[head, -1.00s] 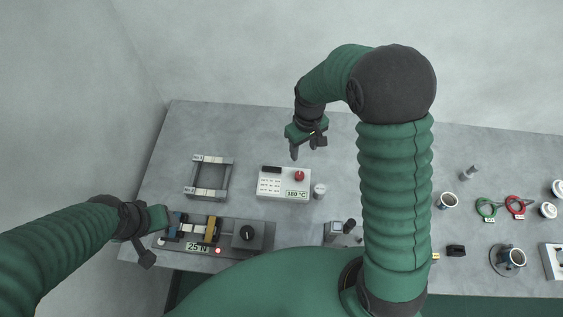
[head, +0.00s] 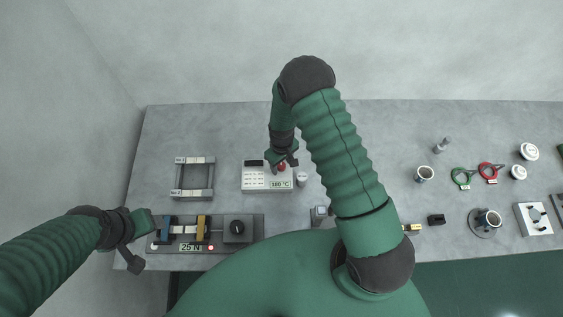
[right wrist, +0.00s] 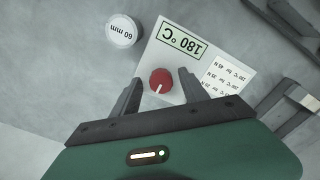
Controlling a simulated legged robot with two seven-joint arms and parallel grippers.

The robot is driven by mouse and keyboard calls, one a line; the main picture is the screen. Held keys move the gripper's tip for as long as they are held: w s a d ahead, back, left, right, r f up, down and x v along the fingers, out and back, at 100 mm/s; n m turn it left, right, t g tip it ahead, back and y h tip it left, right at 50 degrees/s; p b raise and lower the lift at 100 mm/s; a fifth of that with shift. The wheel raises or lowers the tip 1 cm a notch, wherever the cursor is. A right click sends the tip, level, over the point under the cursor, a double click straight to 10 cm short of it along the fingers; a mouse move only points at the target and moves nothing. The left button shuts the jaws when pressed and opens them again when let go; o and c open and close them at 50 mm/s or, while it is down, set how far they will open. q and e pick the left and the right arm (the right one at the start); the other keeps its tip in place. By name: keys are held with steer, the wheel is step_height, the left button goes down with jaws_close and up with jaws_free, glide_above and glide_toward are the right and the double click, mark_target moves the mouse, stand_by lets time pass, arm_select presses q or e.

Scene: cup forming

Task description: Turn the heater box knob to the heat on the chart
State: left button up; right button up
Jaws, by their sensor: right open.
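The heater box (head: 255,182) is a white box on the table with a chart of several lines on its top. Its display (head: 281,185) reads 180 °C, and in the right wrist view the display (right wrist: 181,43) shows upside down. The red knob (right wrist: 161,81) with a white pointer line sits between the fingers of my right gripper (right wrist: 157,90), which are open and apart from it. In the head view my right gripper (head: 281,164) is over the box and partly hides the knob. My left gripper (head: 132,237) is at the left fixture; I cannot tell its jaw state.
A grey fixture (head: 255,220) with a 25 N display stands at the front left. A grey frame (head: 194,176) lies left of the box. A 60 mm cylinder (right wrist: 124,29) stands close beside the box. Cups, rings and other parts are at the right.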

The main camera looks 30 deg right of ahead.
steer(key=shift+a, duration=0.1)
steer(key=c, duration=0.4)
jaws_close()
